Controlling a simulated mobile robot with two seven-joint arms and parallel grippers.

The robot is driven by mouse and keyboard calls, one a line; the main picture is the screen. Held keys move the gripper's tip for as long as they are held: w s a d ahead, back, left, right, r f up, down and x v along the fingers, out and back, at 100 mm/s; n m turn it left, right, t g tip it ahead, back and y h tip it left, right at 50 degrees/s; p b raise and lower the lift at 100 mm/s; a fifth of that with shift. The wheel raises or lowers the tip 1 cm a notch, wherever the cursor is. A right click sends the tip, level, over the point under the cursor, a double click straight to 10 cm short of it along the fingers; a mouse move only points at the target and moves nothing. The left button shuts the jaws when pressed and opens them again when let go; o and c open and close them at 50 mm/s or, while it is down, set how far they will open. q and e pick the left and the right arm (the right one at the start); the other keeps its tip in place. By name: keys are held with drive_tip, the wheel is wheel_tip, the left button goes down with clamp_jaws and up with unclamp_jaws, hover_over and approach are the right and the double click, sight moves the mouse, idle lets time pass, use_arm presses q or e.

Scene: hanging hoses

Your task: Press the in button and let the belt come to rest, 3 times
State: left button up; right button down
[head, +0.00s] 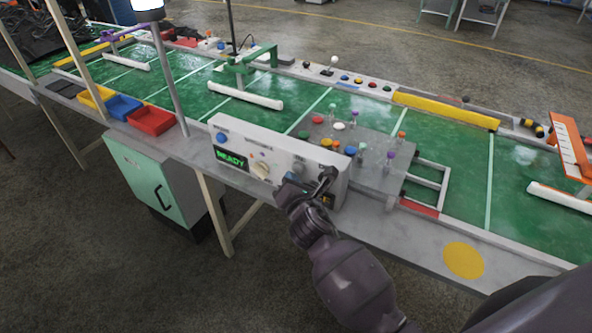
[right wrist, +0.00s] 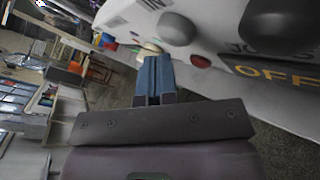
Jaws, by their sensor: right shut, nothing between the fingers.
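The grey control box (head: 232,148) stands at the near edge of the green belt, its display (head: 230,160) reading READY. In the right wrist view, a grey round button (right wrist: 177,28) sits by a label that reads IN. The likely same button (head: 298,167) shows on the box front in the head view. My right gripper (head: 326,180) is shut and empty in front of the box's right part. Its blue fingers (right wrist: 154,68) show close to the panel; I cannot tell whether they touch it. My left gripper is not in view. The green belt (head: 455,165) runs behind the box.
In the right wrist view, a red button (right wrist: 200,61), a dark button (right wrist: 280,20) and a yellow OFF label (right wrist: 278,75) lie right of the fingers. A grey plate (head: 385,182) with several coloured knobs stands behind the box. Red (head: 152,120) and blue (head: 123,107) bins are at left.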

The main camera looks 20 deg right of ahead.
drive_tip(key=shift+w+d, duration=0.3)
drive_tip(key=shift+d, duration=0.1)
idle(1.1)
drive_tip(key=shift+s+a+p, duration=0.3)
drive_tip(key=shift+s+a, duration=0.3)
drive_tip(key=shift+a, duration=0.15)
drive_tip(key=s+a, duration=0.1)
drive_tip(key=a, duration=0.1)
drive_tip(key=s+a, duration=0.2)
idle(0.7)
idle(2.4)
